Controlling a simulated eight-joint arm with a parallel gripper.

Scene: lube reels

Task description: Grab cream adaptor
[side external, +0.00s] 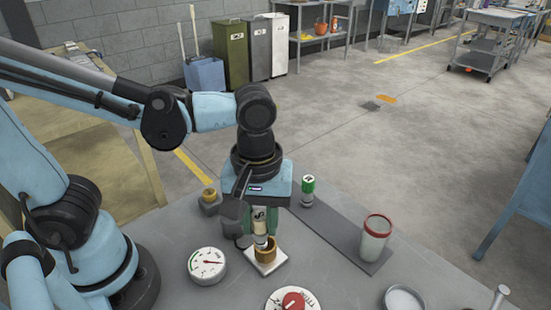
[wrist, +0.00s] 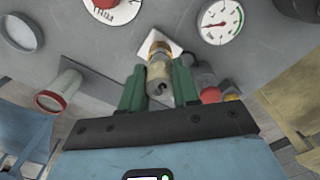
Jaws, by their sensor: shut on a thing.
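My gripper (side external: 264,216) points down in the side external view, its green fingers shut on the cream adaptor (side external: 260,221). In the wrist view, the cream adaptor (wrist: 159,75) sits between the fingers of my gripper (wrist: 159,86). The adaptor is a small cream cylinder with a dark mark. Its lower end is at a brass-coloured ring (side external: 265,251) on a white square plate (side external: 267,266). I cannot tell whether the adaptor is in the ring or just above it.
A round gauge (side external: 207,263) lies left, a red button dial (side external: 292,301) in front. A shallow dish (side external: 403,300) is at front right. Bare table lies between them.

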